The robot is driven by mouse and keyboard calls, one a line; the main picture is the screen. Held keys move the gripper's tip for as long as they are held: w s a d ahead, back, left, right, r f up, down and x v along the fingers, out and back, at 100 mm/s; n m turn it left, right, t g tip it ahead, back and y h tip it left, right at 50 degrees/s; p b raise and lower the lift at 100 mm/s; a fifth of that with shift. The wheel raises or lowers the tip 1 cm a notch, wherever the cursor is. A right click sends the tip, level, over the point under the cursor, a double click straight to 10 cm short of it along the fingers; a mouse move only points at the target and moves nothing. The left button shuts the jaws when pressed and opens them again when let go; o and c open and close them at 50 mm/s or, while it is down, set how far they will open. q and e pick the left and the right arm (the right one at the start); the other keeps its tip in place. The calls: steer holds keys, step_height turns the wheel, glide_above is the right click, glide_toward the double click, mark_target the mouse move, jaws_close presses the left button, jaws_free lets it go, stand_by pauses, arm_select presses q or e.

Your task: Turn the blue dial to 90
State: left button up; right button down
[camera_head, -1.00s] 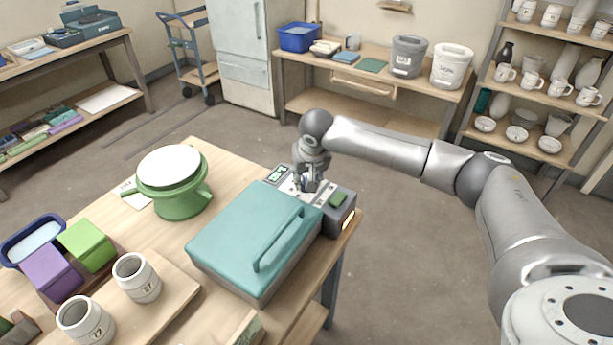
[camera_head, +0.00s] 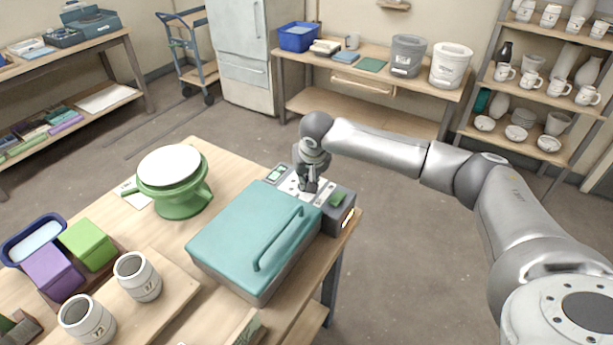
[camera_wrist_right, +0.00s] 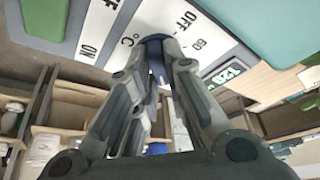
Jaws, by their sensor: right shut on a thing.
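The teal-lidded machine (camera_head: 245,235) sits on the near wooden table, with a pale control panel (camera_head: 285,186) at its far end. My right gripper (camera_head: 309,187) comes down on this panel from above. The blue dial (camera_wrist_right: 155,38) shows as a dark blue rim between my right fingertips (camera_wrist_right: 157,50) in the wrist view. The fingers are shut on it and hide most of it. The panel around it reads "OFF", "ON", "60" and "°C". A small green display (camera_wrist_right: 226,73) beside it seems to read 120. Where the dial's pointer stands is hidden. My left gripper is not in view.
A green button (camera_head: 338,199) sits on the panel right of my gripper. A green banding wheel (camera_head: 176,180), jars (camera_head: 137,276) and a green box (camera_head: 87,244) stand to the left. Open floor lies right of the table.

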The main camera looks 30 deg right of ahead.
steer(key=n+y+p, duration=0.1)
steer(key=n+p, duration=0.1)
steer(key=p, duration=0.1)
steer(key=shift+s+d+r+n+p, duration=0.1)
steer(key=shift+n+p, duration=0.3)
steer(key=shift+n+y+p, duration=0.4)
steer(key=shift+n+p, duration=0.25)
steer(key=shift+n, duration=0.15)
steer(key=shift+d+f+n+y+p, duration=0.15)
steer(key=shift+n+y+p, duration=0.25)
steer(key=shift+n, duration=0.7)
steer(key=shift+n+g+y, duration=0.3)
steer(key=shift+n, duration=0.6)
steer(key=shift+f, duration=0.1)
steer(key=c, duration=1.5)
jaws_free()
